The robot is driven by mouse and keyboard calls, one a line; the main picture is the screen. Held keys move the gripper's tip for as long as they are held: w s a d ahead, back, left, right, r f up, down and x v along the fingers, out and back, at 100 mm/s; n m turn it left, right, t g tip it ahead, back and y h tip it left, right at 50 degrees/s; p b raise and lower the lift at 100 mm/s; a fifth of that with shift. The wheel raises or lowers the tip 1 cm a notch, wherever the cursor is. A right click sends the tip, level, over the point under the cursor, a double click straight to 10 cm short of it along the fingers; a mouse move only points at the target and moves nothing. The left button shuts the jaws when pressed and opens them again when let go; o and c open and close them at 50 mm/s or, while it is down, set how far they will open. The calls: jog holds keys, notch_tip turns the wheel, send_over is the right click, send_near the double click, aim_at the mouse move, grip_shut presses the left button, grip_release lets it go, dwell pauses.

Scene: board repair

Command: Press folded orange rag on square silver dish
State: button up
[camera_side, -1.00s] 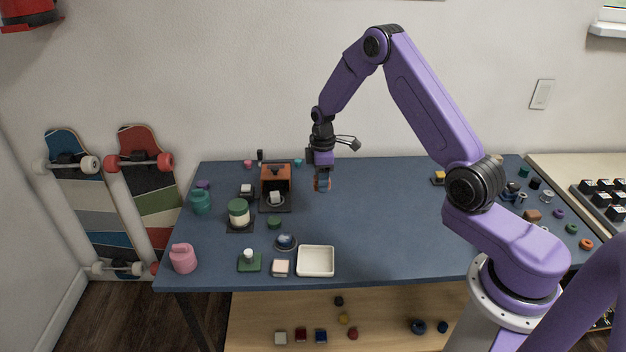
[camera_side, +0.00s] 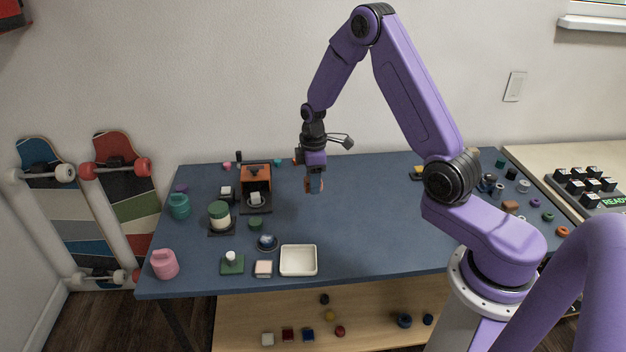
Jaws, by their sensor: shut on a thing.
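My gripper (camera_side: 315,186) points down above the back middle of the blue table. It is shut on the folded orange rag (camera_side: 318,185), which shows as a small orange patch between the fingers, mostly hidden by them. I cannot pick out a square dish that is clearly silver. A pale, cream-white square dish (camera_side: 284,274) lies near the table's front edge, in front of and slightly left of my gripper. It looks empty, and my gripper is well apart from it.
An orange and black machine (camera_side: 256,177) stands left of my gripper. A green-lidded jar (camera_side: 219,215), a teal mug (camera_side: 179,206) and a pink mug (camera_side: 164,264) stand farther left. A small dark round dish (camera_side: 267,242) is beside the pale dish. The table's middle right is clear.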

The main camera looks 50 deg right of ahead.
jog(key=a+f, duration=0.2)
jog(key=a, duration=0.8)
send_near(264, 267)
jog(key=shift+f, duration=2.85)
jog(key=shift+f, duration=0.55)
notch_tip(264, 267, up, 7)
dwell(0.6)
jog(key=shift+d, duration=0.1)
